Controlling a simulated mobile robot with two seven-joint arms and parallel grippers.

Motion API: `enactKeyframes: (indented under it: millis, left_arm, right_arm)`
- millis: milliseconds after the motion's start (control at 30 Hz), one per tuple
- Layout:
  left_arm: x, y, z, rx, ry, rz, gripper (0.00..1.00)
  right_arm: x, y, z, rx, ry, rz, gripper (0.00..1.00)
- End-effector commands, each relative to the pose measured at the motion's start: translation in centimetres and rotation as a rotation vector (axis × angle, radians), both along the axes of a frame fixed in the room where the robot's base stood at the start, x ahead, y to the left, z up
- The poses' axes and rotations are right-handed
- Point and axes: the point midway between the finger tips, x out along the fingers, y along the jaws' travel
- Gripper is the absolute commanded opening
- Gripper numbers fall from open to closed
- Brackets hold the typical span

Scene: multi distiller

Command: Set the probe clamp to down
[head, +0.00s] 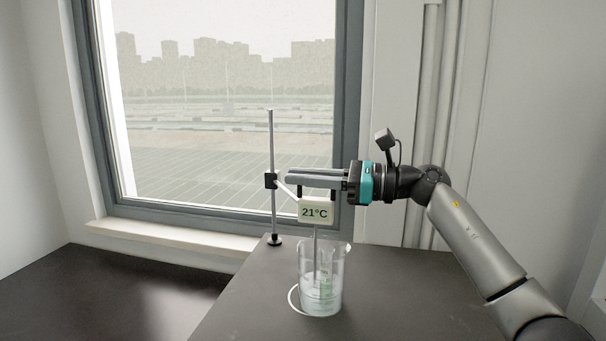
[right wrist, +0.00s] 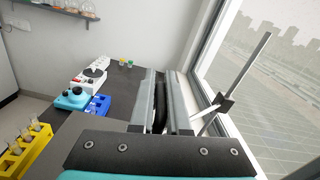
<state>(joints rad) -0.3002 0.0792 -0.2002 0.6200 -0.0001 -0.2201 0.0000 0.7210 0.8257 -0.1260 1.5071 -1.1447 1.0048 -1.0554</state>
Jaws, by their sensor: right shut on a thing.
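The probe clamp (head: 271,181) is a small black block on an upright metal rod (head: 271,140), with a light arm slanting down to the white probe display (head: 315,211) reading 21°C. A thin grey probe (head: 315,243) hangs from the display into a glass beaker (head: 335,272) holding some pale liquid. How deep its tip is, I cannot tell clearly. My right gripper (head: 289,178) is above the display, its fingers pointing left towards the rod. It is shut on a black handle (right wrist: 160,105), seen between the fingers in the right wrist view. My left gripper is not in view.
The beaker stands by a white ring marking (head: 294,299) on the dark table (head: 240,315). A window (head: 230,70) is behind. The right wrist view shows a yellow rack (right wrist: 25,152), a blue rack (right wrist: 98,106) and a white device (right wrist: 90,80) farther along the table.

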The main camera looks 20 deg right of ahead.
Motion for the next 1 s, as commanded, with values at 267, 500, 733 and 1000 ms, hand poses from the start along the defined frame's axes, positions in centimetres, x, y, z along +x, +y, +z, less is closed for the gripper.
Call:
enactKeyframes:
  millis: [267,500,733,1000]
  left_arm:
    - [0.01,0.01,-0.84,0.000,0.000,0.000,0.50]
    - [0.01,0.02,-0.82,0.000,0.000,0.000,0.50]
    - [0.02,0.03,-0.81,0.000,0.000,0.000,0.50]
    - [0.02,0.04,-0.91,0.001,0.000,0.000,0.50]
  right_arm:
    - [0.09,-0.12,-1.27,-0.004,0.005,-0.004,0.00]
    - [0.08,-0.07,-1.41,-0.006,0.008,-0.003,0.23]
    - [0.04,-0.04,-1.14,-0.003,0.004,-0.001,0.42]
    - [-0.19,-0.37,-1.11,-0.003,0.002,-0.002,0.42]
